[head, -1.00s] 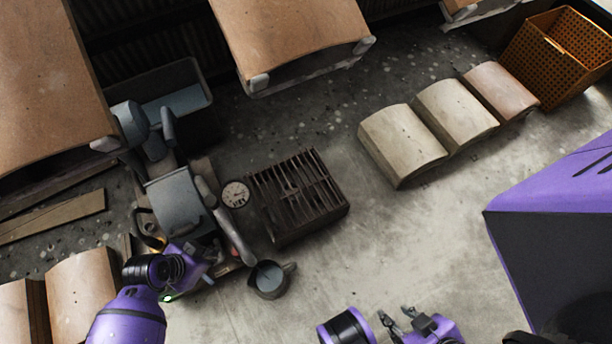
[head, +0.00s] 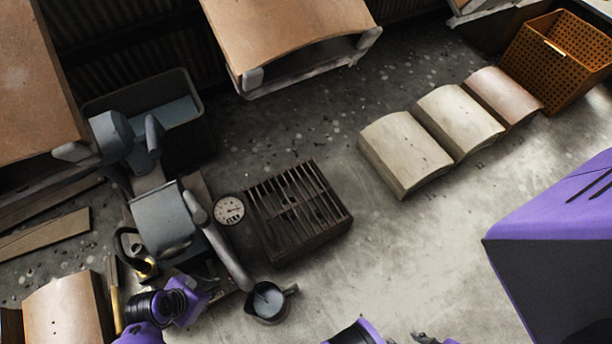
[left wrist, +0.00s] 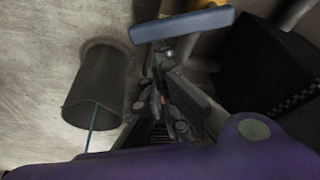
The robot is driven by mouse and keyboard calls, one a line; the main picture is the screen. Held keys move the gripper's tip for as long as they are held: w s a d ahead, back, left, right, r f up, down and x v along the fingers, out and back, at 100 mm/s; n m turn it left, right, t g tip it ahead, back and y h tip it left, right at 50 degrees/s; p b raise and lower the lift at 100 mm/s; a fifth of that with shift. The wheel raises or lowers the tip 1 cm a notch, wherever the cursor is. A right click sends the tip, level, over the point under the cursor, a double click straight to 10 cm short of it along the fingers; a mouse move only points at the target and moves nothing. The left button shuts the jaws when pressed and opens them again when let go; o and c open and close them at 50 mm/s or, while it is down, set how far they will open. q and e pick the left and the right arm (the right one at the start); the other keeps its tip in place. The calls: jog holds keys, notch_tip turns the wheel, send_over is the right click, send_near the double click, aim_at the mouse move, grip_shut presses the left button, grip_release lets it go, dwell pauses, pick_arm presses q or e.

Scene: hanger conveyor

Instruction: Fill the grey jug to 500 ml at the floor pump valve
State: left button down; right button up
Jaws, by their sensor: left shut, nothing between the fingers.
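The grey jug (head: 262,314) stands upright on the floor under the end of the spout (head: 232,265) of the grey floor pump (head: 163,222). Grey-blue water shows inside; its level cannot be read. In the left wrist view the jug (left wrist: 97,80) is left of the fingers, and a thin bluish line like a water stream crosses its mouth. My left gripper (left wrist: 165,112) is shut and empty beside the pump, below a blue bar (left wrist: 182,25). In the head view its fingertips are hidden. My right gripper (head: 432,340) barely shows at the bottom edge.
A round dial (head: 229,210) and a slatted dark crate (head: 335,222) stand near the pump. A dark tub (head: 195,130) is behind it. Curved boards (head: 405,150) and an orange basket (head: 560,60) are at the upper right. The floor right of the jug is clear.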

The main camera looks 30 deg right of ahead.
aim_at(206, 308)
pick_arm(q)
jog(key=shift+a, duration=0.1)
jog(key=m, duration=0.1)
jog(key=s+a+m+g, duration=0.1)
jog(key=m, duration=0.1)
jog(key=s+a+m, duration=0.1)
jog(key=shift+s+a, duration=0.15)
jog(key=shift+a, duration=0.1)
jog(key=shift+s+a+p, duration=0.15)
jog(key=shift+p, duration=0.2)
